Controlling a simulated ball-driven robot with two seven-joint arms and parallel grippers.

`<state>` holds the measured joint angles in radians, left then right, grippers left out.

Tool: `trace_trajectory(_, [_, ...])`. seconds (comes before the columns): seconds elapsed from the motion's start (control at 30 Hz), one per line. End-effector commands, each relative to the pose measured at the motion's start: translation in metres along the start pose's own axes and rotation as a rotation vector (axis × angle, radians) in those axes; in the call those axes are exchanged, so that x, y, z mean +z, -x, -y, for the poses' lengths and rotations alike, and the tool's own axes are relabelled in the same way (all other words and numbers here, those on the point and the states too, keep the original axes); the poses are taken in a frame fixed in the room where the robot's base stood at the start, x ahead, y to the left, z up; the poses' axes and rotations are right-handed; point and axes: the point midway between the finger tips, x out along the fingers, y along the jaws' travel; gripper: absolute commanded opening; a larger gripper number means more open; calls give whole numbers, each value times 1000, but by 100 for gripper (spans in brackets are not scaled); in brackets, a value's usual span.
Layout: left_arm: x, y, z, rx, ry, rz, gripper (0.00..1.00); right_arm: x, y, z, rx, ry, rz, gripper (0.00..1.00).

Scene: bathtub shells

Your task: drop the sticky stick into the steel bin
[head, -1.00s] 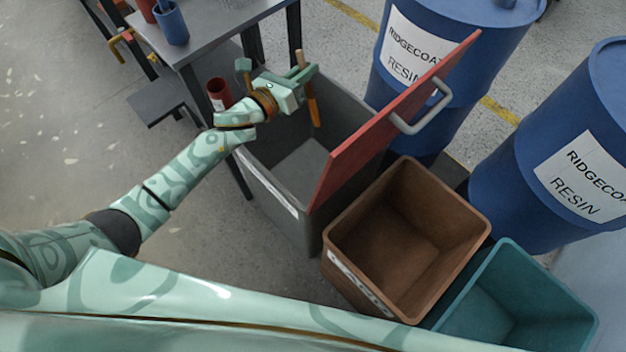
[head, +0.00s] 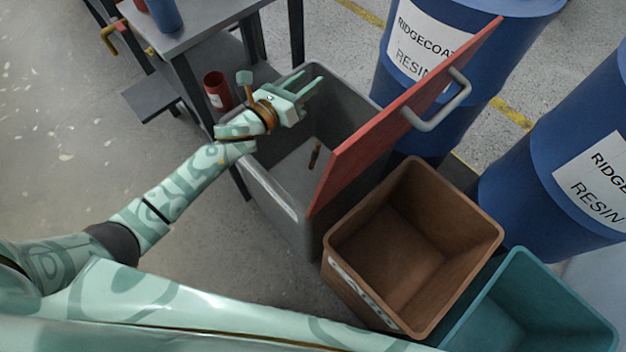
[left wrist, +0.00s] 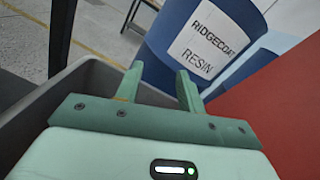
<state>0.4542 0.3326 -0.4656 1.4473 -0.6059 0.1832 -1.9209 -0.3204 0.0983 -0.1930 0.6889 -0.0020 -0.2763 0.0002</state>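The steel bin (head: 262,193) is a grey box with its red lid (head: 400,118) raised on its right side. The stick (head: 315,155), brown and orange, is inside the bin in the head view, below my left gripper and apart from it. My left gripper (head: 317,85) is open and empty over the bin's far left part. In the left wrist view the two green fingers (left wrist: 160,88) stand apart, with the bin's grey wall (left wrist: 95,80) and the red lid (left wrist: 275,105) around them. My right gripper is not in view.
A brown bin (head: 345,283) and a teal bin (head: 535,265) stand to the right. Blue resin drums (head: 440,95) are behind. A grey table (head: 205,25) with a red cup (head: 217,90) on its lower shelf is at the left.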

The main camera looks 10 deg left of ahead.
Motion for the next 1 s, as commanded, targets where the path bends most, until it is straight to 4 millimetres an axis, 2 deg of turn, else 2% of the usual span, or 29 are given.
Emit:
trace_trajectory(0.17, [0, 1, 0, 0, 0, -1, 39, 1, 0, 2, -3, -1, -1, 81])
trace_trajectory(0.27, [0, 10, 0, 1, 0, -2, 39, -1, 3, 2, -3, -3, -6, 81])
trace_trajectory(0.37, [2, 27, 1, 1, -1, -2, 39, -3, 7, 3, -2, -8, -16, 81])
trace_trajectory(0.73, [1, 125, 0, 2, 1, -2, 39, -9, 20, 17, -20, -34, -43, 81])
trace_trajectory(0.9, [0, 153, 0, 1, 1, -1, 39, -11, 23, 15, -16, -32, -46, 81])
trace_trajectory(1.0, [0, 160, 0, 0, 0, -1, 39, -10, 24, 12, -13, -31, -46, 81])
